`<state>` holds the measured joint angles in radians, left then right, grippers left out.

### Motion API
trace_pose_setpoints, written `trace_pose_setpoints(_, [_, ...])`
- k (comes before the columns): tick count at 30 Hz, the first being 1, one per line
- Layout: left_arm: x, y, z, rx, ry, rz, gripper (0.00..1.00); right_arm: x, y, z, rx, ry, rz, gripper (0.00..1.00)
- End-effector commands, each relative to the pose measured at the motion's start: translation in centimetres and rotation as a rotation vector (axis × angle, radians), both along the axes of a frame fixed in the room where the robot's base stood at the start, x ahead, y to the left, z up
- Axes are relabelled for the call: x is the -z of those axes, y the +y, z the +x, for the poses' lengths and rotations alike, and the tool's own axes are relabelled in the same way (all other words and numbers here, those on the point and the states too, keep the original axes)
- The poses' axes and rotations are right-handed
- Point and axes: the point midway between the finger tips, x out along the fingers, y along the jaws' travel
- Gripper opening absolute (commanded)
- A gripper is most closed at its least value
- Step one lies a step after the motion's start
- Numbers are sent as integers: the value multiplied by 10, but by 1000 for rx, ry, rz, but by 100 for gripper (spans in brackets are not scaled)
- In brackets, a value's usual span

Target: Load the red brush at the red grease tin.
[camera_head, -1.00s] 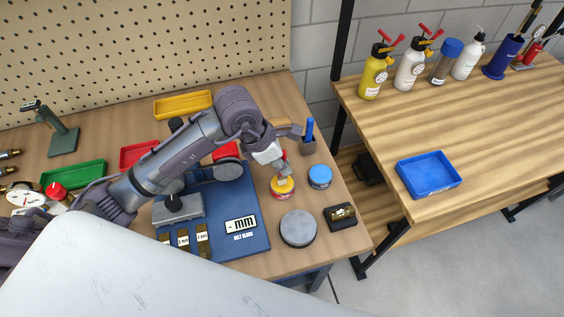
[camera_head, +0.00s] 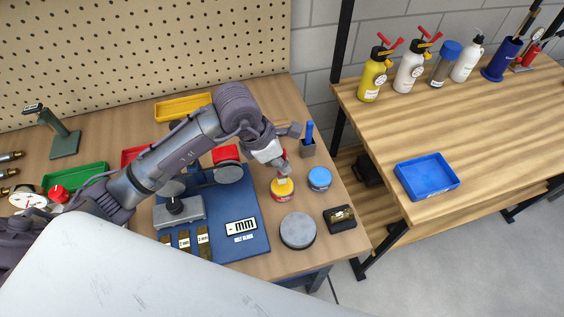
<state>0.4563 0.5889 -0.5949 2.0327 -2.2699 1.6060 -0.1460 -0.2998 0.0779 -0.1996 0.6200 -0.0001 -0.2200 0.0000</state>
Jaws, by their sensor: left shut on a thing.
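The red grease tin (camera_head: 282,191) stands on the wooden workbench, with a red side and a yellowish top. My left gripper (camera_head: 281,166) is above the tin, shut on the red brush (camera_head: 285,156). Only a little of the brush's red handle shows beside the fingers. The brush's lower end points down at the tin's top. I cannot tell whether it touches what is inside. My right gripper is not in view.
A blue tin (camera_head: 319,178) stands close to the right, and a holder (camera_head: 308,149) with a blue brush stands behind it. A grey round disc (camera_head: 297,230) and a dark box (camera_head: 340,217) are in front. A blue mat (camera_head: 255,213) lies left.

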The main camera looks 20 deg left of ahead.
Motion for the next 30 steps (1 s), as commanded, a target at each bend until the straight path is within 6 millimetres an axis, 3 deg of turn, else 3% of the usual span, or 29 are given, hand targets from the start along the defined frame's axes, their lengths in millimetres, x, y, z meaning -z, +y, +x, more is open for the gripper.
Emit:
trace_pose_setpoints(18, [-52,0,1,1,-3,0,0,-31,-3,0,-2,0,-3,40])
trace_pose_setpoints(30, [-52,0,0,1,-2,0,0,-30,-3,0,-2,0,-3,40])
